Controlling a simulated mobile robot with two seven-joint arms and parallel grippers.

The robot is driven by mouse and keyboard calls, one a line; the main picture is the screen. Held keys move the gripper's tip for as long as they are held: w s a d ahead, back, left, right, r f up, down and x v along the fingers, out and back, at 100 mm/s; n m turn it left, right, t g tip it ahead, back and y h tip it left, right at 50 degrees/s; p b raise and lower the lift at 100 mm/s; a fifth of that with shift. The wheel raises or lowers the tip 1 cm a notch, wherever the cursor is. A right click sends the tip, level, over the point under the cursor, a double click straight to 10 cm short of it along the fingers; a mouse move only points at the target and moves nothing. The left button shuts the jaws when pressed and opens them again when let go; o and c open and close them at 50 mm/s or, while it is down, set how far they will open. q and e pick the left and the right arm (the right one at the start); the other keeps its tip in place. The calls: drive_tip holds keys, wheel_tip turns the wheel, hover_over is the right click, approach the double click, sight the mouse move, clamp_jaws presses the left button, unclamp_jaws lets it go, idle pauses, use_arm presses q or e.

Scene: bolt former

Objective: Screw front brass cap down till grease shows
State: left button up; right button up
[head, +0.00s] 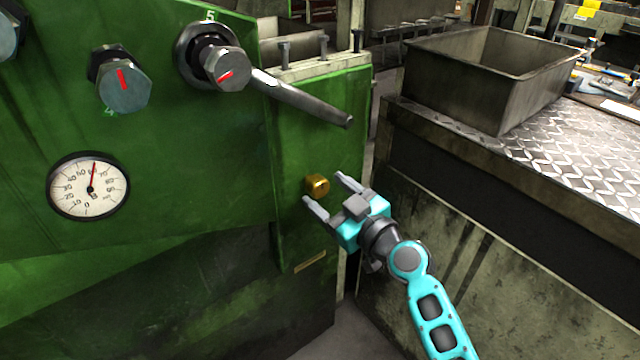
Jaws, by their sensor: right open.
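A small brass cap (317,185) sits on the green front panel of the machine (310,130), low and near its right edge. My right gripper (325,188) is open, its two grey fingers pointing at the panel. One finger is up and to the right of the cap, the other down and to the left. The cap shows between the fingertips; I cannot tell whether they touch it. No grease can be made out around the cap. My left gripper is not in view.
A lever (305,103) juts out above the cap. Knobs (123,85) and a pressure gauge (88,187) are on the panel at left. A metal bin (480,75) stands on the tread-plate bench (570,135) at right. A narrow gap separates machine and bench.

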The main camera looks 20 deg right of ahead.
sight(322, 189)
drive_tip(key=shift+x, duration=1.5)
drive_tip(key=c, duration=1)
